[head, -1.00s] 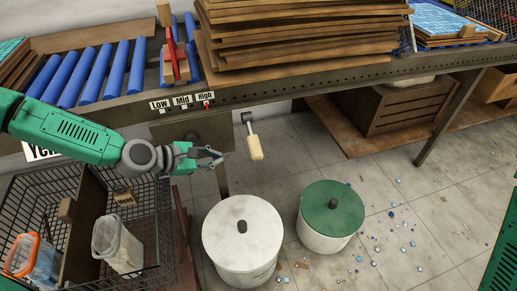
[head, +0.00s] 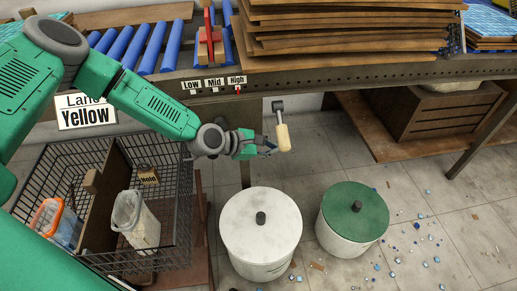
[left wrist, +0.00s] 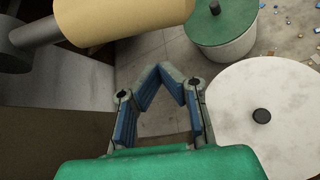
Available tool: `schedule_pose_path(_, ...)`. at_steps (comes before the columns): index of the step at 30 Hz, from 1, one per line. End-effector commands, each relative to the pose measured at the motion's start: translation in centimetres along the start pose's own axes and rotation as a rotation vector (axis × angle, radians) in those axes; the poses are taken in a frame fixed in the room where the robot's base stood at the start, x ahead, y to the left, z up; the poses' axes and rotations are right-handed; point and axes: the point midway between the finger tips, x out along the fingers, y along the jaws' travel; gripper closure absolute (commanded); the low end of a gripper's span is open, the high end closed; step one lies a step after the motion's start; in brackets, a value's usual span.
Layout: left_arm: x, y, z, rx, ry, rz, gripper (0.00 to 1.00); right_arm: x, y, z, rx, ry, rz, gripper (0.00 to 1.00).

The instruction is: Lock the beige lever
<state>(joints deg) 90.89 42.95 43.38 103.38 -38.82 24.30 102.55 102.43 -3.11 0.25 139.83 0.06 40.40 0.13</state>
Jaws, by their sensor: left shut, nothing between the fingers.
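The beige lever (head: 283,137) hangs from a grey pivot under the front edge of the conveyor table, its handle pointing down and slightly right. In the left wrist view the beige handle (left wrist: 125,18) lies large across the top left, on a grey shaft. My left gripper (head: 269,148) is just left of the handle's lower part in the head view. In the left wrist view my left gripper (left wrist: 172,68) has its fingertips together with nothing between them, below the handle. I cannot tell whether it touches the lever. My right gripper is not in view.
A white-lidded bin (head: 260,222) and a green-lidded bin (head: 355,210) stand on the floor below. A wire basket (head: 175,225) holding containers is at the left. The table rail (head: 330,78) with Low, Mid and High labels runs above. Small chips litter the floor at right.

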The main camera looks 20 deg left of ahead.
Motion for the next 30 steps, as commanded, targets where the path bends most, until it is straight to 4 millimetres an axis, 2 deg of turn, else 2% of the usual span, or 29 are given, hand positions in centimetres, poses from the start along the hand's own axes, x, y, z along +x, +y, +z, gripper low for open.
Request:
schedule_pose_path(1, -0.6, 0.4, 1.5, 0.005, -0.006, 0.002, 1.0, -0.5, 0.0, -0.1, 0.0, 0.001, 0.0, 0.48)
schedule_pose_path(7, -1.2, 0.3, 3.1, 0.002, -0.004, 0.003, 1.0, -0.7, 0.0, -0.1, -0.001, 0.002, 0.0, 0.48)
schedule_pose_path(30, -1.6, 0.2, 3.7, -0.043, -0.002, -0.026, 1.0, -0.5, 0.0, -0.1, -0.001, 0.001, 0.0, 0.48)
